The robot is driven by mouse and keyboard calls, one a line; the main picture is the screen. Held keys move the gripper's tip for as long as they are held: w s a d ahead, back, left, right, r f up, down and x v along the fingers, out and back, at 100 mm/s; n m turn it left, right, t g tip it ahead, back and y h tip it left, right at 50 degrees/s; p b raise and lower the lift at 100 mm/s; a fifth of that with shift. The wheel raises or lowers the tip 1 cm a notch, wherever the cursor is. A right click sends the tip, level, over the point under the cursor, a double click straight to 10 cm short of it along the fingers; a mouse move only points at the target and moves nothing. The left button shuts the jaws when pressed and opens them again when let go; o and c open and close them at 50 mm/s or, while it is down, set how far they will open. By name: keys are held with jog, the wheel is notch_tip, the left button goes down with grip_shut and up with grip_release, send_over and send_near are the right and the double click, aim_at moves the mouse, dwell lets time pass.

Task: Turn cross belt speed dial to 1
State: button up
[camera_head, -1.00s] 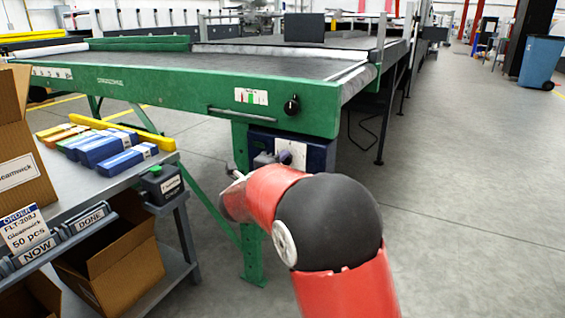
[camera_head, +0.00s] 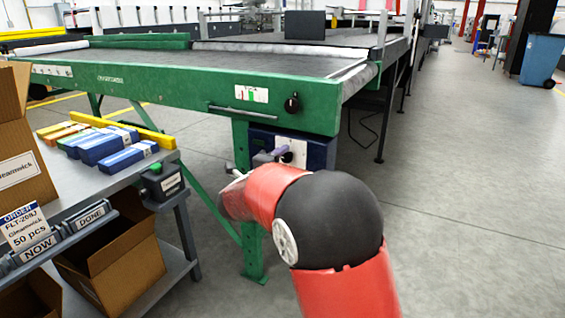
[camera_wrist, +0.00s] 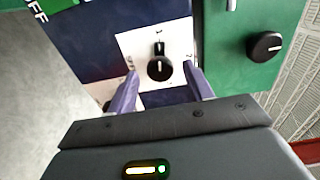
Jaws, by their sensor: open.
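The cross belt speed dial (camera_wrist: 160,68) is a small black knob with a white pointer line, on a white plate (camera_wrist: 126,46) on a dark blue box (camera_wrist: 95,50). Its pointer is toward the top of the wrist picture; the small plate marks are too blurred to read surely. My gripper (camera_wrist: 162,74) is open, with one purple finger on each side of the dial; contact cannot be told. In the head view my gripper (camera_head: 272,156) is at the blue box (camera_head: 321,152), covering part of the white plate (camera_head: 298,147).
Another black knob (camera_head: 291,103) is on the green conveyor frame (camera_head: 190,93) above the box; it also shows in the wrist view (camera_wrist: 265,46). A grey cart (camera_head: 85,195) with blue packs (camera_head: 105,146) and a small green-button box (camera_head: 162,182) stands left.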

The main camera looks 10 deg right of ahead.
jog(key=v, duration=0.7)
jog(key=shift+s+a, duration=0.1)
jog(key=shift+a, duration=0.05)
notch_tip(320, 180, up, 7)
jog(key=n+t+y+p, duration=0.2)
jog(key=n+y, duration=0.4)
jog(key=s+r+n+g+y+p, duration=0.2)
jog(key=s+r+n+y+p, duration=0.1)
jog(key=s+n+y, duration=0.55)
jog(key=s+d+f+n+g+h+p, duration=0.1)
jog(key=s+d+f+n+g, duration=0.1)
jog(key=s, duration=0.6)
jog(key=s+d+f+n+g+h+p, duration=0.1)
jog(key=s+d+f+n+g, duration=0.2)
jog(key=s, duration=0.6)
jog(key=s+d+f+n+g+h, duration=0.2)
jog(key=s+d+f+n+g, duration=0.1)
jog(key=s, duration=0.5)
jog(key=shift+s+d+f+n+g+p, duration=0.25)
jog(key=shift+d+n+g+p, duration=0.2)
jog(key=shift+d+n, duration=0.6)
jog(key=shift+a, duration=0.25)
jog(key=shift+c, duration=0.4)
